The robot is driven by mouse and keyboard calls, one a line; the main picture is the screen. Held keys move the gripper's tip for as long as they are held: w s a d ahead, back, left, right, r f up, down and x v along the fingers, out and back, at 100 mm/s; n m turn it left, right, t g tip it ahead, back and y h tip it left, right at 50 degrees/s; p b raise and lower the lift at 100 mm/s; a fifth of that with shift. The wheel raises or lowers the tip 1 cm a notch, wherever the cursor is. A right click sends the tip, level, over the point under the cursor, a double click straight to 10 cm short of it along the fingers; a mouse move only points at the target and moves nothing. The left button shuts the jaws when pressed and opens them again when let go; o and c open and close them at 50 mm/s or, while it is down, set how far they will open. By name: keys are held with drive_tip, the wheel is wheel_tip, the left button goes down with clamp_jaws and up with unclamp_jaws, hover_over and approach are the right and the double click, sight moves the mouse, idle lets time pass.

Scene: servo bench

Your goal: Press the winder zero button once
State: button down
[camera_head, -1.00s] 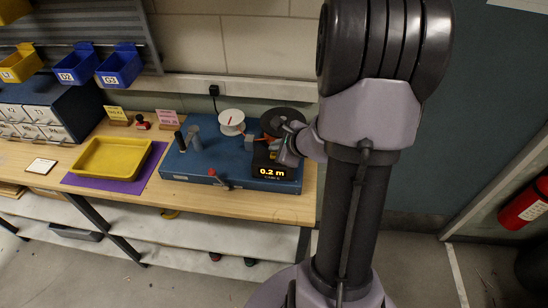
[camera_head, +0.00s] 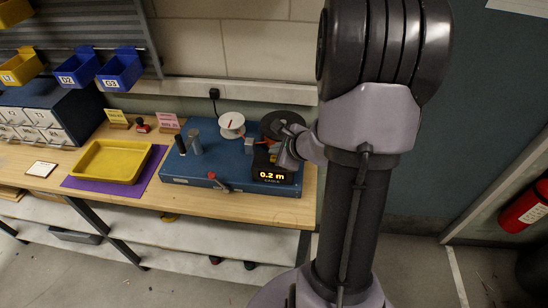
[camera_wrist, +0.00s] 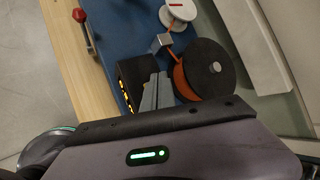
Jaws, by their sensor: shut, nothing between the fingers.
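The winder (camera_head: 225,155) is a blue base on the bench. Its black counter box (camera_head: 262,165) has a lit display (camera_head: 273,175) reading 0.2 m. In the wrist view the counter box (camera_wrist: 130,82) is beside my fingers. My gripper (camera_head: 277,150) is shut and empty, pointing down at the top of the counter box; the fingers also show in the wrist view (camera_wrist: 158,86). I cannot tell whether the fingertips touch the box. I cannot make out the zero button; the gripper covers part of the box top.
A black reel with orange cable (camera_wrist: 212,68) stands close beside my fingers. A white spool (camera_head: 231,124), a grey guide block (camera_wrist: 160,42) and a red-knobbed lever (camera_head: 212,176) are also on the winder. A yellow tray (camera_head: 110,161) lies to the left.

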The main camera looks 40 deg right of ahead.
drive_tip(key=shift+f, duration=0.1)
idle(0.7)
drive_tip(key=shift+f+b, duration=0.35)
drive_tip(key=shift+b, duration=0.35)
drive_tip(key=shift+f+b, duration=0.4)
drive_tip(key=shift+b, duration=0.15)
idle(0.5)
drive_tip(key=shift+r, duration=0.15)
drive_tip(key=shift+r+p, duration=0.6)
drive_tip(key=shift+r, duration=0.1)
wheel_tip(320, 180, up, 5)
drive_tip(key=p, duration=0.4)
drive_tip(key=shift+r, duration=0.1)
